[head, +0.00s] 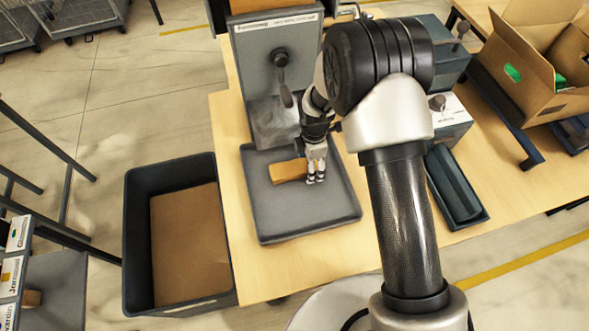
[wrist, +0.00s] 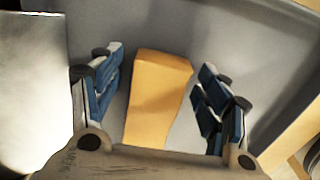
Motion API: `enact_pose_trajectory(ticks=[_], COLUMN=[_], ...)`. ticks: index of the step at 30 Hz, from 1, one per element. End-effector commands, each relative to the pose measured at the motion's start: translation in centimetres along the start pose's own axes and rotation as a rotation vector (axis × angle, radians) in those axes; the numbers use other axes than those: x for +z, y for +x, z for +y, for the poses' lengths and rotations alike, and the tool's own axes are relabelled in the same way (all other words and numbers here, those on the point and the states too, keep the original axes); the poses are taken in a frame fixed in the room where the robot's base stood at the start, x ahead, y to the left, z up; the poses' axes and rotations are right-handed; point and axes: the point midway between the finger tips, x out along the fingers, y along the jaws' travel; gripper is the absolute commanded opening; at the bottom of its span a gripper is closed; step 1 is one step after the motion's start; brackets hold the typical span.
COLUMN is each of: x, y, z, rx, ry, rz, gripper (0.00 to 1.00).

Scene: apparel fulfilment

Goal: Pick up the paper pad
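The paper pad looks like a tan-orange block (head: 288,170) lying on the grey tray (head: 268,222) below the dispensing machine. In the wrist view the block (wrist: 157,98) stands between the two blue-padded fingers of my gripper (wrist: 160,103), with a gap on each side. My gripper (head: 315,172) is open at the right end of the block in the head view. The wrist view shows no finger touching it. The near end of the block is partly hidden by the gripper body in the wrist view.
A grey machine with a lever (head: 260,75) rises behind the tray. A dark bin (head: 139,245) with brown cardboard inside stands left of the table. An open cardboard box (head: 512,70) and a dark narrow tray (head: 456,190) are at the right. Bare tabletop (head: 252,268) lies in front.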

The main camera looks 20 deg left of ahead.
Motion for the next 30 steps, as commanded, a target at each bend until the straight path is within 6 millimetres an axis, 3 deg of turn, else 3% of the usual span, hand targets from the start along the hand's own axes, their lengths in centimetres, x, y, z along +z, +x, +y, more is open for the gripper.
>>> enact_pose_trajectory(ticks=[12, 23, 30], x=[0.0, 0.0, 0.0], y=[0.0, -0.4, -3.0], z=[0.0, -0.1, -0.3], rx=[0.0, 0.0, 0.004], ry=[0.0, 0.0, 0.0], rz=[0.0, 0.0, 0.0], gripper=[0.38, 0.38, 0.38])
